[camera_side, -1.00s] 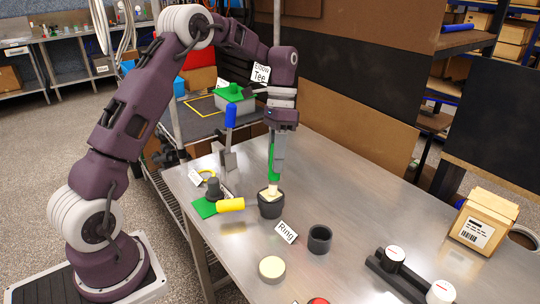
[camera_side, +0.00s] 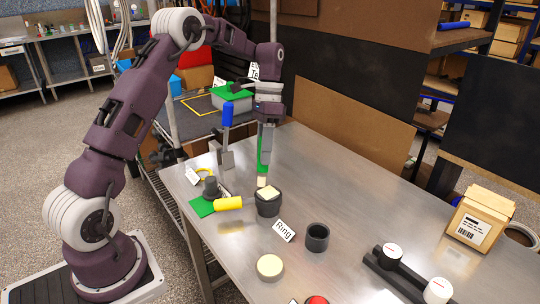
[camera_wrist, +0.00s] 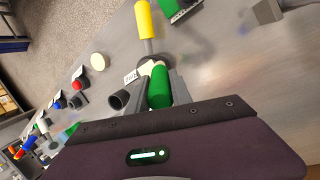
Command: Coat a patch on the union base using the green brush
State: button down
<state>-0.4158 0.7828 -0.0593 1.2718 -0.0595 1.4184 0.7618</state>
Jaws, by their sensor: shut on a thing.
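My gripper (camera_side: 267,133) is shut on the green brush (camera_side: 263,158), which points down with its pale tip (camera_side: 262,181) just above or at the rear edge of a dark pot (camera_side: 267,208) with a cream top. In the wrist view the green brush (camera_wrist: 159,88) lies between my fingers, and the dark pot is partly hidden behind it. No label reading "union base" is legible. A dark grey stepped fitting (camera_side: 211,188) stands left of the pot on a green patch (camera_side: 201,207); I cannot tell whether it is the union base.
A yellow-handled item (camera_side: 229,203) lies between fitting and pot. A blue-handled tool (camera_side: 228,116) stands behind. A dark hollow ring (camera_side: 317,237), a cream disc (camera_side: 270,267) and a "Ring" card (camera_side: 284,231) are nearer. A carton (camera_side: 481,220) is at right. The table's back middle is clear.

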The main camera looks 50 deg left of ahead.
jog(key=shift+d+r, duration=0.1)
jog(key=shift+r, duration=4)
